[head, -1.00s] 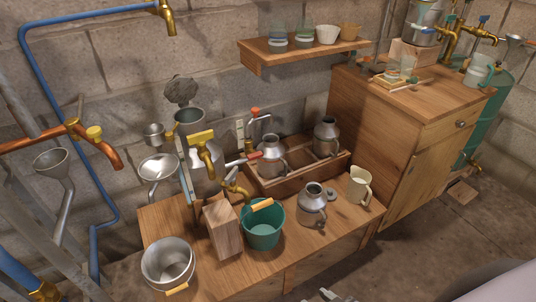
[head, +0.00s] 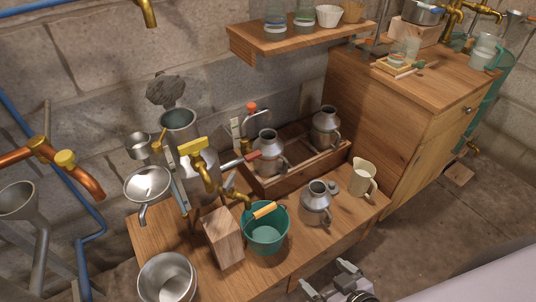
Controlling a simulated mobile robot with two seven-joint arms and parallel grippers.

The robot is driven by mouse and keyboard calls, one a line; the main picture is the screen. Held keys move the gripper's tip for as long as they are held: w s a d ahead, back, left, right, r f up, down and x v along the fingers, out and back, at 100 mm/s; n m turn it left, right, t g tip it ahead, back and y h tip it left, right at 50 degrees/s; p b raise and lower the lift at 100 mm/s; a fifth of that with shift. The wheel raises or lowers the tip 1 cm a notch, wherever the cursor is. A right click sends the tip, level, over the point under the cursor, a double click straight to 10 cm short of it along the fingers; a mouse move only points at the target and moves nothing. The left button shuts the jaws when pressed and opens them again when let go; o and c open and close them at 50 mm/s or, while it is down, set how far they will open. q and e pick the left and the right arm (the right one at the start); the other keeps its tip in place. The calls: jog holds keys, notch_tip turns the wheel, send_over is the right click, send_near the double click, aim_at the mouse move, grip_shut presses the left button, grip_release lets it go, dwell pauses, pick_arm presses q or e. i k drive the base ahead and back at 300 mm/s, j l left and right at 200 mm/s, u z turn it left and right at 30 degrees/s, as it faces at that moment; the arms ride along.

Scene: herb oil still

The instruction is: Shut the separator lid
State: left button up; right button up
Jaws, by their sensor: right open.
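A grey metal vessel (head: 200,168) with brass taps, which looks like the separator, stands at the back left of the wooden bench behind a wooden block (head: 222,238). An open-topped grey cylinder (head: 178,128) rises at its back. A dark grey, uneven round piece (head: 175,89) stands above that opening against the wall; I cannot tell whether it is the lid. My right gripper (head: 332,278) is at the bottom edge, open and empty, in front of the bench and well apart from the vessel. My left gripper is not in view.
A green bucket (head: 265,233), a metal jug (head: 317,203) and a cream pitcher (head: 362,180) stand on the bench. A wooden crate (head: 278,185) holds metal jugs. A metal pot (head: 166,281) is at front left. A shelf (head: 290,42) hangs above.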

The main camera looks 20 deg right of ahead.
aim_at(164, 89)
jog(key=l+z, duration=0.4)
jog(key=l, duration=0.2)
jog(key=i+l+z, duration=0.1)
jog(key=l+z, duration=0.25)
jog(key=l, duration=0.25)
